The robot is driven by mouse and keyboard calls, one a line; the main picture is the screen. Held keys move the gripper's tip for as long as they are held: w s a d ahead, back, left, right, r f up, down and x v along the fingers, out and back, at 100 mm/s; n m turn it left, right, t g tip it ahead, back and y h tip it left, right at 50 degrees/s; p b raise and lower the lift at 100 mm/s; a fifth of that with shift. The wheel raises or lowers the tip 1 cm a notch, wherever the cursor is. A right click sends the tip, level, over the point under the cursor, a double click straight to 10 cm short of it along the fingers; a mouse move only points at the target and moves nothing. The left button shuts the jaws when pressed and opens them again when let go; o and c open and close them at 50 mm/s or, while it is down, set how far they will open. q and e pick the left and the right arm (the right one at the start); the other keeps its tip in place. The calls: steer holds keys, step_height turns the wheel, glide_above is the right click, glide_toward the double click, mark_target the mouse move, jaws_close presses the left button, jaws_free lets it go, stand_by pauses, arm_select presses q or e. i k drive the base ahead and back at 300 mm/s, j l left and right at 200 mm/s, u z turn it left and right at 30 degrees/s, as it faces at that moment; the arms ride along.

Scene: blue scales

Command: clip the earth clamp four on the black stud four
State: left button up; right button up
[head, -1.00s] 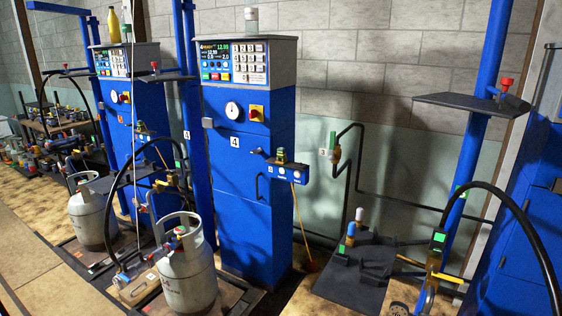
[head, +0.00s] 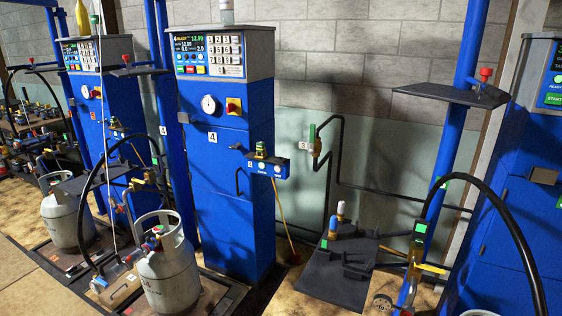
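The blue scale column marked 4 (head: 228,190) stands left of centre in the head view. A small green and yellow piece (head: 261,150) sits on the blue side bracket (head: 268,168) of this column; I cannot tell whether it is the earth clamp four. A thin orange-yellow line (head: 283,215) runs down from the bracket to the floor. A grey gas cylinder (head: 168,265) stands upright in front of the column. I cannot make out the black stud four with certainty. Neither of my grippers shows.
A dark platform (head: 325,280) with small bottles lies on the floor right of the column. A blue post with a dark shelf (head: 452,95) and a black hose (head: 520,250) stand at right. Another scale column (head: 90,125) and cylinder (head: 65,215) are at left. Some floor shows at lower left.

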mark_target(261, 148)
steer(key=i+j+u, duration=0.25)
steer(key=i, duration=0.5)
steer(key=i+u, duration=0.3)
steer(key=i, duration=0.45)
